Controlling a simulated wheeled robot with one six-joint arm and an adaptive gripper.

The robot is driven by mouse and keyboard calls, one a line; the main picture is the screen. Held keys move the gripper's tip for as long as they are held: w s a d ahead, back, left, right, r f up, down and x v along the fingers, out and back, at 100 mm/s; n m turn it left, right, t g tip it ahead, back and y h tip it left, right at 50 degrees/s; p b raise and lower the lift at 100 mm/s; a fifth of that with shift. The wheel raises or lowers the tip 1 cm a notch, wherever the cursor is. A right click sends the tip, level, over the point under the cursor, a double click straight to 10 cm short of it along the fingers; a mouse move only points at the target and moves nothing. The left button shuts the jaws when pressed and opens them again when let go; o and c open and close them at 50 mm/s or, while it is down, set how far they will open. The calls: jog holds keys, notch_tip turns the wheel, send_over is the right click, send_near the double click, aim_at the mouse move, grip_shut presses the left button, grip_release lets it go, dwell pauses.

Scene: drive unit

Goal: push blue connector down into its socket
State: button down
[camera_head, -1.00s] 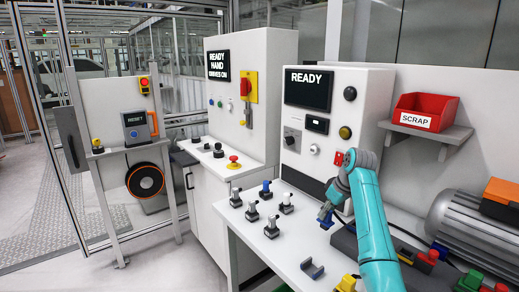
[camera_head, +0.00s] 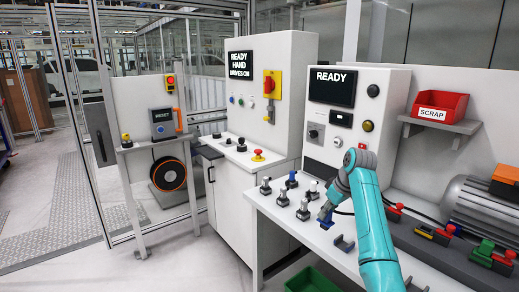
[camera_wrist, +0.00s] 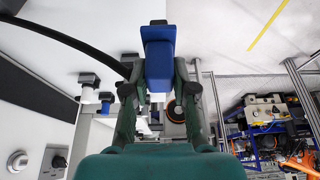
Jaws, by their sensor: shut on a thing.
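My gripper (camera_head: 327,212) is shut on a blue connector (camera_wrist: 158,52), which sticks out between the two fingers in the wrist view. In the head view the held blue connector (camera_head: 325,220) shows small below my gripper, over the white bench (camera_head: 270,210). Its lower end is hard to make out. Another blue-topped piece (camera_head: 291,180) stands on the bench to the left of my gripper. I cannot tell which socket belongs to the blue connector. A dark block (camera_head: 425,247) with red, green and yellow pieces lies to the right, partly behind my arm.
Several grey and dark pieces (camera_head: 282,197) stand at the bench's left. A dark bracket (camera_head: 344,244) lies near its front. A panel reading READY (camera_head: 332,87) stands behind. A red SCRAP bin (camera_head: 440,104) sits on a shelf. A ribbed motor (camera_head: 480,205) is at the right.

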jog(key=shift+s+a+f, duration=0.1)
jog(key=shift+s+a, duration=0.1)
jog(key=shift+a, duration=0.05)
jog(key=shift+s+a+f+m, duration=0.1)
jog(key=shift+s+f+m, duration=0.1)
jog(key=shift+f, duration=0.35)
jog(key=shift+s+a+f+m, duration=0.1)
jog(key=shift+s+f+m, duration=0.1)
jog(key=shift+f, duration=0.3)
jog(key=s+a+f+m+h, duration=0.1)
jog(key=s+f+m, duration=0.2)
jog(key=s+f, duration=0.4)
jog(key=s+a+f+m+t+h, duration=0.1)
jog(key=s+a+f+m, duration=0.1)
jog(key=s+f, duration=0.5)
notch_tip(320, 180, down, 4)
jog(key=shift+s+a+r+m+h, duration=0.15)
jog(key=shift+s+r+m+h, duration=0.2)
jog(key=shift+m, duration=0.55)
